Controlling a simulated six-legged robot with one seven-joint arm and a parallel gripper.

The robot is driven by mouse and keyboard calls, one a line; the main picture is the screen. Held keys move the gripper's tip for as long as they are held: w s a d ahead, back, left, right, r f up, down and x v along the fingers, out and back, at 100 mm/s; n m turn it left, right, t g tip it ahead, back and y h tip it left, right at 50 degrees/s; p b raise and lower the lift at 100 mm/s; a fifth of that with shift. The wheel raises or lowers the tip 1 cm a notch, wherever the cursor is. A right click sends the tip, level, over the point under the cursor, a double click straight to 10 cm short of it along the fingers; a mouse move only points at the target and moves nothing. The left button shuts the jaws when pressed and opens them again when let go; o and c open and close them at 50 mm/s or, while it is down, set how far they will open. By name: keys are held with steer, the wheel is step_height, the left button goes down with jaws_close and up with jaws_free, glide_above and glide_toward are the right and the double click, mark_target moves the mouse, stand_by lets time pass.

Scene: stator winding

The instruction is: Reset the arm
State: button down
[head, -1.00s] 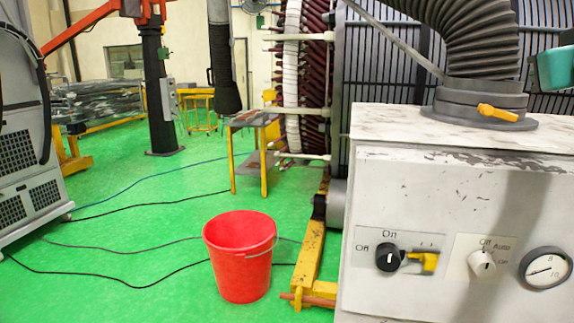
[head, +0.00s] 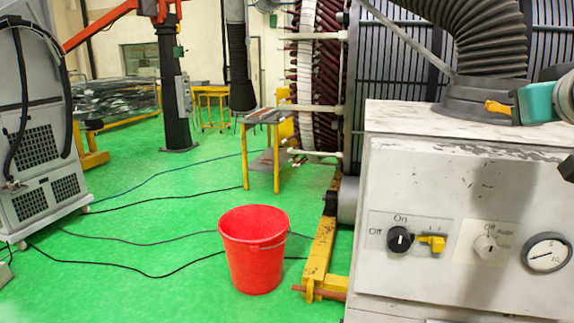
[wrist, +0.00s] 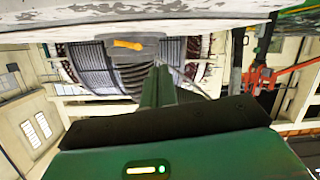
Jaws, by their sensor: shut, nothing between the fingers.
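My gripper (wrist: 160,72) shows in the wrist view, with its two dark green fingers together and nothing between them. It points toward the ribbed hose and the stator, which look upside down there. The fingers appear apart from any object. In the head view, a teal part of my arm (head: 543,101) reaches in from the right edge, over the top of the white cabinet (head: 460,250). My fingertips do not show in the head view. The cabinet front has a black knob (head: 399,239), a yellow piece (head: 432,243), a white knob (head: 486,246) and a gauge (head: 547,253).
A grey hose (head: 480,45) rises from the cabinet top, with a yellow handle (head: 497,107) at its base. A red bucket (head: 253,250) stands on the green floor, left of a yellow frame (head: 322,250). Cables cross the floor. A grey machine (head: 40,130) stands left.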

steer(key=s+a+f+g+y, duration=0.1)
steer(key=a+f+g+y, duration=0.1)
steer(key=a+f, duration=0.5)
steer(key=a+f+g+y, duration=0.1)
steer(key=a+f, duration=0.4)
steer(key=f, duration=0.4)
steer(key=s+a+f+g, duration=0.1)
steer(key=s+a+f, duration=0.2)
steer(key=f, duration=0.4)
steer(key=s+a+f+g, duration=0.2)
steer(key=s+a+f, duration=0.1)
steer(key=f, duration=0.4)
steer(key=s+a+f+n+g+y, duration=0.1)
steer(key=s+a+f+g, duration=0.1)
steer(key=s+a+f, duration=0.2)
step_height(320, 180, down, 3)
steer(key=shift+s+f, duration=0.2)
steer(key=shift+s, duration=0.25)
steer(key=shift+r, duration=0.1)
